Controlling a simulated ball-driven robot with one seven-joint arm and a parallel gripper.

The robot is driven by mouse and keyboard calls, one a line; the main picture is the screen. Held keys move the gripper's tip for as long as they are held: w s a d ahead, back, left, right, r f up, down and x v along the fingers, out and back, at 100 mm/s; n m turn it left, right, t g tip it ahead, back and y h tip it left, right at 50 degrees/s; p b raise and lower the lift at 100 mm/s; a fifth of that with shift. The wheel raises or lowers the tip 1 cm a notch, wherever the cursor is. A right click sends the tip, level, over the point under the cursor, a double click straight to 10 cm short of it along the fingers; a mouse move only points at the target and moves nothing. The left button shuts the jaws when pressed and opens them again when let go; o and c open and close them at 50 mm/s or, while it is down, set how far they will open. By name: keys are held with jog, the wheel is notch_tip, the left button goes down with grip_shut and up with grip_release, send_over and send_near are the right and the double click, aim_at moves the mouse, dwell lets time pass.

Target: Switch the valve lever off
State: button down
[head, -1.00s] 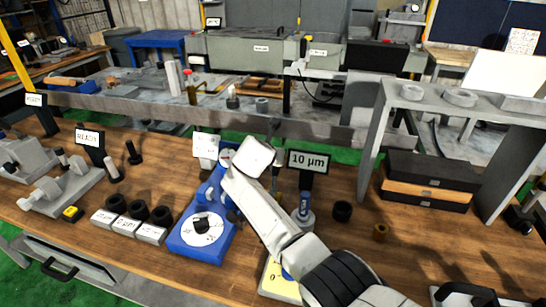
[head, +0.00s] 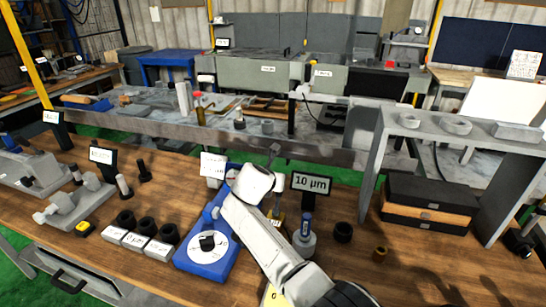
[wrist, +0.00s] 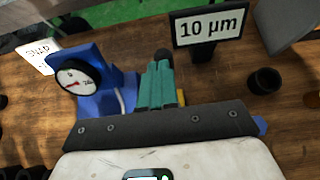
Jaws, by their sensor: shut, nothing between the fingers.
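I cannot clearly make out a valve lever in either view. My gripper's teal fingers (wrist: 161,85) are shut and empty in the wrist view, between a blue stand with a round dial gauge (wrist: 76,77) on the left and a "10 µm" sign (wrist: 208,27) behind on the right. A small yellow part (wrist: 181,97) shows behind the fingers, mostly hidden. A yellow piece (head: 278,221) also shows beside my arm in the head view, partly covered. The gauge stand's blue base (head: 186,262) is left of my arm.
A blue-topped cylinder on a grey base (head: 304,240) and a black ring (head: 343,232) stand right of my arm. Stacked drawers (head: 430,205) sit under a grey shelf (head: 470,140). White blocks (head: 135,241) carry black rings. The grinder bench (head: 130,120) is behind.

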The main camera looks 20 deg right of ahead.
notch_tip(320, 180, up, 9)
jog(key=s+a, duration=0.2)
jog(key=shift+s+b, duration=0.15)
jog(key=shift+b, duration=0.15)
